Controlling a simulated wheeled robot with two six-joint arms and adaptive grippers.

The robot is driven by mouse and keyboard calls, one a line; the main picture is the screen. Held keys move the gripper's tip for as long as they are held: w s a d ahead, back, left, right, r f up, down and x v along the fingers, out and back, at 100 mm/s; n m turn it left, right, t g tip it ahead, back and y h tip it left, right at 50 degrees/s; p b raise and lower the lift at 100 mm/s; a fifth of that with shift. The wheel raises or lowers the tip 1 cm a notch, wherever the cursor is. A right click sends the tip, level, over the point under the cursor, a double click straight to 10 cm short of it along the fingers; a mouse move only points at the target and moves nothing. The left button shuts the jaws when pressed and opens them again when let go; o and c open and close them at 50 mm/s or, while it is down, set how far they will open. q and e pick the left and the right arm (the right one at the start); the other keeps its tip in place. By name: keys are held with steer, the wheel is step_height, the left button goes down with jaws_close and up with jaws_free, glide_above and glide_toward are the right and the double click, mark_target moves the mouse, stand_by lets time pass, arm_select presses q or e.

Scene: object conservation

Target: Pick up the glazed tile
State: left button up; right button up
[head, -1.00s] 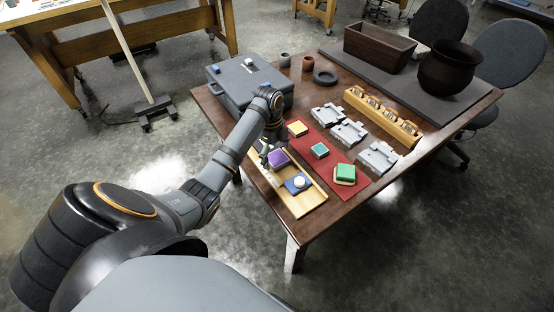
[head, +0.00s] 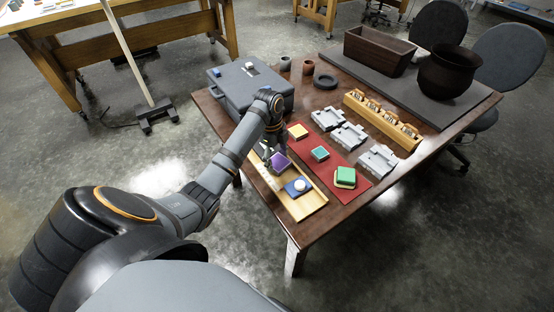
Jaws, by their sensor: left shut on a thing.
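A purple glazed tile (head: 280,163) is at the left end of the light wooden tray (head: 305,209) and appears tilted. My left gripper (head: 271,160) reaches down over the tray and is shut on the purple tile's left side. The arm and gripper partly hide the tile's far side, and I cannot tell whether the tile still touches the tray. A blue tile with a white round piece on it (head: 297,188) lies in the tray, to the right of the purple one. My right gripper is not in view.
A red mat (head: 335,192) beside the tray bears yellow (head: 298,131), teal (head: 320,153) and green (head: 345,175) tiles. Grey metal fixtures (head: 349,136) and a wooden rack (head: 383,120) stand beyond. A grey case (head: 237,88) stands close to my left arm.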

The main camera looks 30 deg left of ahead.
mark_target(274, 163)
arm_select(q)
steer(key=r, duration=0.2)
steer(key=s+r, duration=0.1)
steer(key=r, duration=0.1)
steer(key=shift+s+r, duration=0.1)
steer(key=shift+r, duration=0.25)
steer(key=shift+c, duration=1)
steer(key=s+d+r+p, duration=0.1)
steer(key=s+r+p, duration=0.4)
steer(key=s+r, duration=0.3)
steer(key=shift+s, duration=2.35)
